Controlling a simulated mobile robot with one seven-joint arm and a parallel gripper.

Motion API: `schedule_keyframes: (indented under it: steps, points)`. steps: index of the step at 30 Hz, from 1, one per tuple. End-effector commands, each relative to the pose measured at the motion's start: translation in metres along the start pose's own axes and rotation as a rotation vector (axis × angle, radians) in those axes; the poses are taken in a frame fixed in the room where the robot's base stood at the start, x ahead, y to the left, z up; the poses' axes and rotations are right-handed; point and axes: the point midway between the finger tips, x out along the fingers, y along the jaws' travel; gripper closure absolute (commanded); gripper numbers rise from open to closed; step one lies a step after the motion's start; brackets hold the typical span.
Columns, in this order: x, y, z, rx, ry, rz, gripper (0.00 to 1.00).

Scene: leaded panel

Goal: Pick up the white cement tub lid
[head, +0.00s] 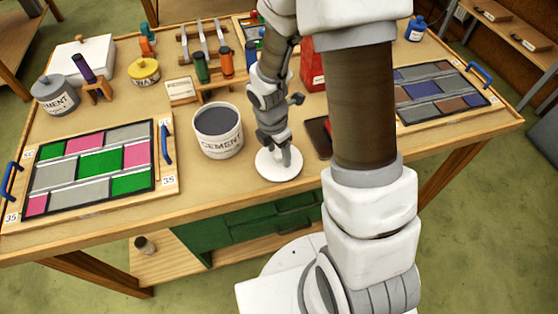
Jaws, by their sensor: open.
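The white cement tub lid (266,172) is a round disc lying flat on the workbench (225,184), near its front edge. The open white cement tub (219,143), with grey contents and the word CEMENT on its side, stands just left of it. My gripper (286,160) points down over the lid, with its fingers at the lid's middle. The fingers hide the lid's centre. I cannot tell whether they touch it. The gripper is open.
A leaded panel with pink and green panes (95,163) lies at left, another panel (437,94) at right.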

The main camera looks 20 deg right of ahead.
Motion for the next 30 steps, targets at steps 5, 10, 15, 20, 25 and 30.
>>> schedule_keyframes:
  steps: [5, 10, 15, 20, 25, 30]
  points:
    - [-0.0004, 0.0003, 0.0002, 0.000, 0.000, 0.001, 0.32]
    - [-0.0005, 0.0003, 0.0002, 0.001, 0.000, 0.001, 0.61]
    - [-0.0006, 0.0003, 0.0002, 0.001, 0.000, 0.001, 0.92]
    - [-0.0006, 0.0003, 0.0002, 0.001, 0.000, 0.001, 1.00]
    - [-0.0007, 0.0003, 0.0002, 0.001, 0.000, 0.001, 1.00]
    - [-0.0047, 0.0005, 0.0009, 0.001, 0.000, 0.001, 1.00]
